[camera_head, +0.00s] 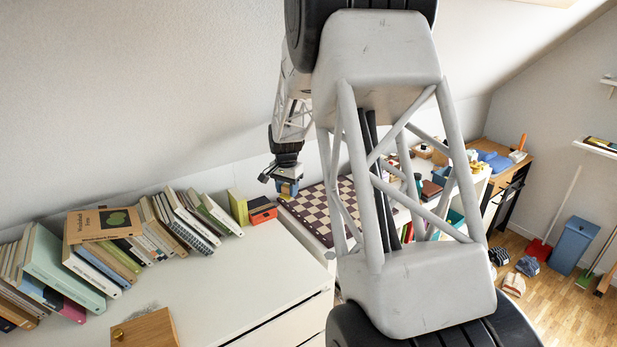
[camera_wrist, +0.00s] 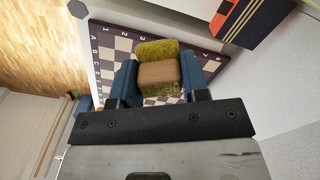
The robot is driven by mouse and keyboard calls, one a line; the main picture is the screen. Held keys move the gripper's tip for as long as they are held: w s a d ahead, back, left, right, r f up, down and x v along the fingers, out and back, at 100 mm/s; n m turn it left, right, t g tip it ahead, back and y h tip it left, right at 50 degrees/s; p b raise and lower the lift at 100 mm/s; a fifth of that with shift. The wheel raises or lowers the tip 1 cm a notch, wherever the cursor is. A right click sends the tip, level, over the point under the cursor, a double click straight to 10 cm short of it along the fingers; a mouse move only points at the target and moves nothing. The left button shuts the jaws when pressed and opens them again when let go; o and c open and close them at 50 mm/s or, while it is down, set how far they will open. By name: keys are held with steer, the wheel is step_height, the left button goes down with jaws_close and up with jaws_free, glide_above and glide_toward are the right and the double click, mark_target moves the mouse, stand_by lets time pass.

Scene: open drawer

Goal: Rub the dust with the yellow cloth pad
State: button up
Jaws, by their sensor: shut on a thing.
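My gripper (camera_wrist: 159,78) is shut on the yellow cloth pad (camera_wrist: 157,49), with a blue finger on each side of its brown block. The yellow fuzzy cloth shows beyond the block and a little below it. The pad appears over the chessboard (camera_wrist: 109,42); I cannot tell whether it touches the board. In the head view my gripper (camera_head: 287,187) is at the left end of the chessboard (camera_head: 312,212), small and partly dark.
An orange-and-black box (camera_head: 262,211) stands just left of the board, beside a row of books (camera_head: 180,222) along the wall. The white dresser top (camera_head: 235,268) in front is largely clear. A wooden box (camera_head: 146,329) sits at its front left. My arm hides the middle.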

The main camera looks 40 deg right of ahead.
steer(key=s+a+f+m, duration=0.1)
steer(key=s+a+f, duration=0.1)
steer(key=a, duration=1.7)
steer(key=s+a+f+m, duration=0.2)
steer(key=a+f, duration=0.2)
steer(key=a, duration=1.5)
steer(key=s+a+f+m, duration=0.1)
steer(key=s+a+f, duration=0.1)
steer(key=a, duration=1.7)
steer(key=shift+s+a+f+m, duration=0.35)
steer(key=shift+s+f+m, duration=0.05)
steer(key=shift+f, duration=0.05)
